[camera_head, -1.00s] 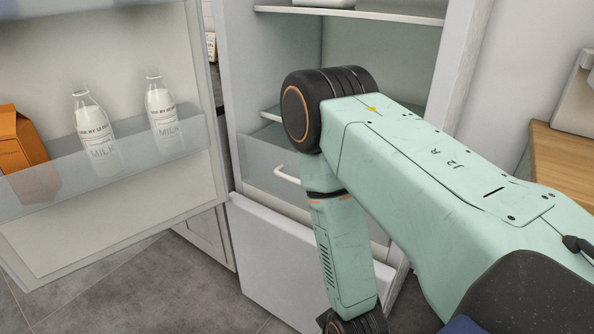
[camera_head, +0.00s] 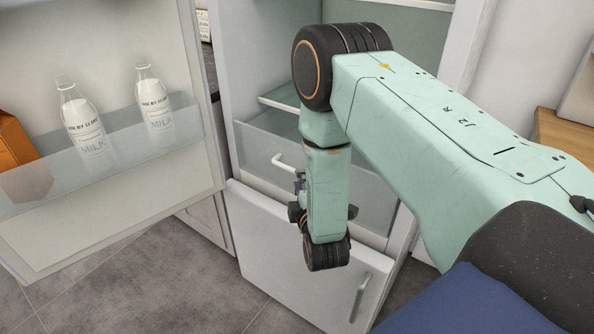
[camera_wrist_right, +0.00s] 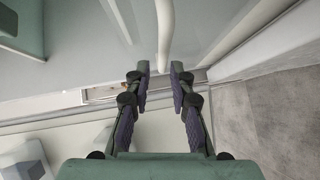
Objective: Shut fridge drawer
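The fridge drawer (camera_head: 258,148) has a translucent grey front with a white bar handle (camera_head: 286,163) and sits low in the open fridge. It looks pulled out somewhat, but my arm hides its right part. My right gripper (camera_head: 298,188) is just below and in front of the handle, partly hidden by my wrist. In the right wrist view, my right gripper (camera_wrist_right: 160,76) has its two fingers apart with nothing between them. The white handle (camera_wrist_right: 165,30) is just beyond the fingertips, in line with the gap. My left gripper is not in view.
The fridge door (camera_head: 110,215) stands open at the left, with milk bottles (camera_head: 84,125) and an orange carton (camera_head: 14,150) on its shelf. A lower white front (camera_head: 265,245) with a grey handle (camera_head: 360,297) is under the drawer. A wooden counter (camera_head: 565,135) is at the right.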

